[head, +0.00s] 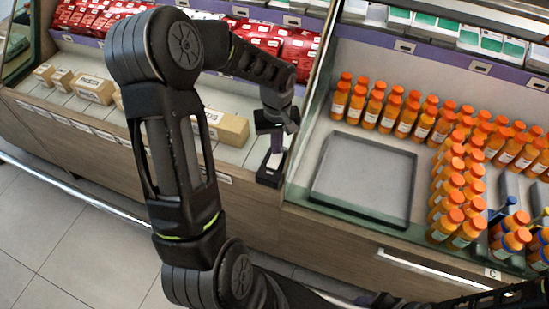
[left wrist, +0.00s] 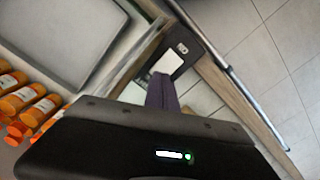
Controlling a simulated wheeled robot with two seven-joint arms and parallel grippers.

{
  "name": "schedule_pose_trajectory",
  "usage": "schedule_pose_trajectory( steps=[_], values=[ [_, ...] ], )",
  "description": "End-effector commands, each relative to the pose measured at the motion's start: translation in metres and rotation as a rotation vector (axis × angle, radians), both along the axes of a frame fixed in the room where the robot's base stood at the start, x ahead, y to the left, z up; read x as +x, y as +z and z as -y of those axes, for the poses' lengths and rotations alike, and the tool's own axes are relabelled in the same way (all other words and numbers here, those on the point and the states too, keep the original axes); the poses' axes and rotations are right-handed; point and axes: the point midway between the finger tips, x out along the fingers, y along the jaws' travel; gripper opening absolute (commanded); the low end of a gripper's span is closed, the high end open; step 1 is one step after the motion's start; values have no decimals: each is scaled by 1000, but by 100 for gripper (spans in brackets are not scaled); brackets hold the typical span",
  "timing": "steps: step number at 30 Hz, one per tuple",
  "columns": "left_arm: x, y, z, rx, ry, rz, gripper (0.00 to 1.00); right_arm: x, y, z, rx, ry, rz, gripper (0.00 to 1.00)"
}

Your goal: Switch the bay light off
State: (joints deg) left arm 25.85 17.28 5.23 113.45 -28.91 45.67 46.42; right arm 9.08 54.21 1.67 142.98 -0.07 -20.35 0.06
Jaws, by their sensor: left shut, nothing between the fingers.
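The bay light switch is a dark box (head: 268,179) with a pale rocker on the ledge between the two display bays. In the left wrist view the switch plate (left wrist: 188,52) shows its white rocker just beyond the fingertips. My left gripper (head: 277,150) points down over the switch, its purple-grey fingers shut and empty. In the left wrist view the shut fingers (left wrist: 162,92) cover part of the plate's near end. I cannot tell whether they touch the rocker. Whether the light is on is not clear. My right gripper does not show.
A grey tray (head: 365,176) lies right of the switch, beside rows of orange juice bottles (head: 452,185). Cardboard boxes (head: 228,126) stand to the left, with red packets (head: 262,44) behind. A metal rail (head: 75,190) runs along the counter front. Tiled floor is clear at the lower left.

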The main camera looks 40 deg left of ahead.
Motion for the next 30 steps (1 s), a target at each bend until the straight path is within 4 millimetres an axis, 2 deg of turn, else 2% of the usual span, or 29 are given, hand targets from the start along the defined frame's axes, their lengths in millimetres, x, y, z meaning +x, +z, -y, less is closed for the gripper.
schedule_pose_trajectory(
  steps=[30],
  values=[
    [0,-14,0,0,0,0,0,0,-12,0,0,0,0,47]
  ],
)
